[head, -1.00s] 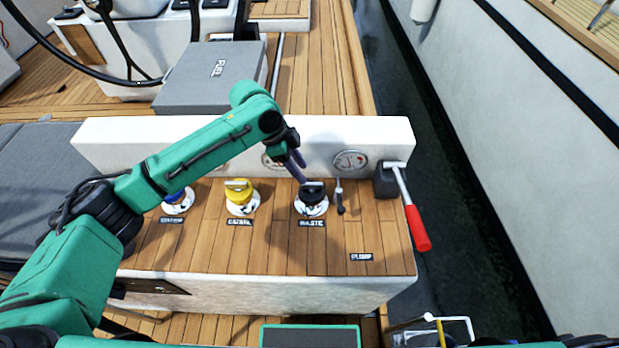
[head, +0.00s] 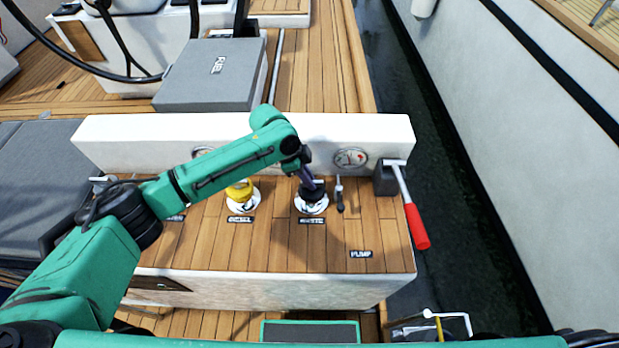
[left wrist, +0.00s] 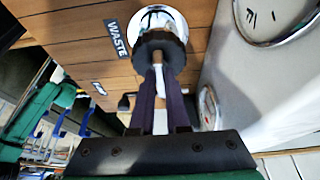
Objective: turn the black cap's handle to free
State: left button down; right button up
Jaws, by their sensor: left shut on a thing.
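The black cap (head: 312,196) sits on a round white-and-metal base on the wooden bench top, behind the WASTE label. It also shows in the left wrist view (left wrist: 160,42), where its label reads WASTE. My left gripper (head: 311,184) reaches down onto the cap from above. In the left wrist view its two dark purple fingers (left wrist: 158,72) are closed on the cap's handle, with a small tan piece showing between them. The handle is mostly hidden by the fingers, so its angle is unclear. My right gripper is not in view.
A yellow cap (head: 240,193) stands left of the black one. A small dark lever (head: 340,196) stands close on its right, then a red-handled pump lever (head: 416,225). A white panel with gauges (head: 351,158) rises behind. The bench front is clear.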

pick_arm(q)
jog(key=shift+s+r+n+t+p, duration=0.1)
jog(key=shift+r+n+t+p, duration=0.2)
jog(key=shift+n+p, duration=0.6)
jog(key=n+t+p, duration=0.1)
jog(key=n+p, duration=0.1)
jog(key=p, duration=0.1)
jog(key=n+p, duration=0.2)
jog(key=p, duration=0.1)
jog(key=shift+s+d+n+t, duration=0.15)
jog(key=shift+n+t, duration=0.25)
jog(key=n+y+p, duration=0.1)
jog(key=n+p, duration=0.1)
jog(key=shift+n+t, duration=0.3)
jog(key=shift+t, duration=0.1)
jog(key=n+p, duration=0.1)
jog(key=n+y, duration=0.1)
jog(key=shift+s+d+f+n+t+p, duration=0.1)
jog(key=shift+f+n+t+p, duration=0.05)
jog(key=shift+n+t+p, duration=0.2)
jog(key=shift+n+y, duration=0.4)
jog(key=shift+n, duration=0.55)
jog(key=shift+d+f+n+t+y, duration=0.15)
jog(key=shift+n+y, duration=0.25)
jog(key=shift+n, duration=0.65)
jog(key=shift+a+r+n+t+y, duration=0.1)
jog(key=shift+n+y, duration=0.3)
jog(key=shift+n, duration=0.65)
jog(key=c, duration=0.9)
grip_release()
